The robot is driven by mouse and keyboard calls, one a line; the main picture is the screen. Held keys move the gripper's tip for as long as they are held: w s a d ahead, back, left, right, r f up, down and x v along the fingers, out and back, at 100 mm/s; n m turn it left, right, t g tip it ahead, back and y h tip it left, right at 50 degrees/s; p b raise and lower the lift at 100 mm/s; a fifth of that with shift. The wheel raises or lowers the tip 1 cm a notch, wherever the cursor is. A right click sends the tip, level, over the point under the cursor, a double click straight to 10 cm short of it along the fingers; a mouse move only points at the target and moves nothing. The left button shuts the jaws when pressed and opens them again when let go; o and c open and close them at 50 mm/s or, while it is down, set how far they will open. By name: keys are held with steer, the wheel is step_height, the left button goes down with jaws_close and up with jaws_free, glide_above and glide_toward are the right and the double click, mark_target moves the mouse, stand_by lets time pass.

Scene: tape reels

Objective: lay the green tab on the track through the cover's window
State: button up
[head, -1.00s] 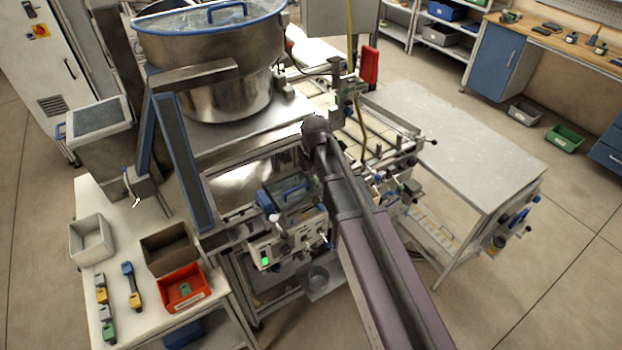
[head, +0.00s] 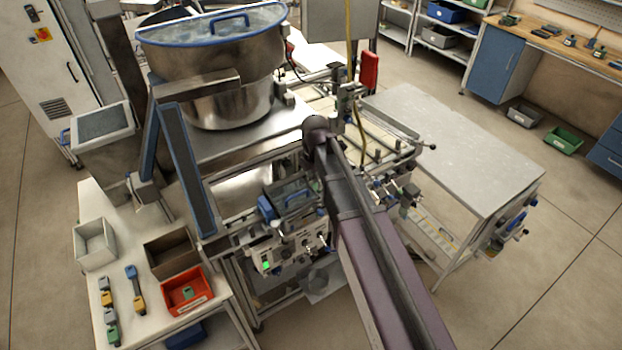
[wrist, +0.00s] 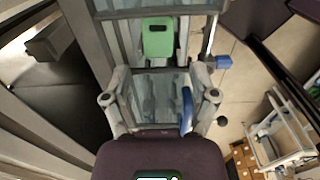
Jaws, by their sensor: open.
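A green tab (wrist: 158,38) with a dark slot shows at the top middle of the wrist view, between grey rails. My gripper (wrist: 160,78) is open, its two grey fingers spread left and right, with the tab beyond the fingertips and not gripped. I cannot tell whether the tab rests on the track. The clear cover (wrist: 155,98) with a blue handle (wrist: 186,108) lies between and under the fingers. In the head view the cover (head: 290,193) is on the machine, left of my arm; my gripper is not clearly visible there.
A red bin (head: 205,299), a brown box (head: 168,250) and a white box (head: 95,243) stand on the left table beside several small coloured parts. A steel bowl (head: 215,65) with its blue-edged chute (head: 188,175) rises behind the machine. The grey table (head: 455,135) on the right is bare.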

mark_target(315, 188)
step_height(315, 188, up, 10)
steer(key=p, duration=0.9)
steer(key=shift+r, duration=0.1)
stand_by(0.6)
steer(key=shift+d, duration=0.1)
steer(key=s+d+m, duration=0.6)
steer(key=d+m, duration=0.3)
steer(key=m, duration=0.3)
steer(key=s+d+m, duration=0.7)
steer(key=d+m, duration=0.2)
steer(key=m, duration=0.4)
steer(key=shift+d, duration=0.2)
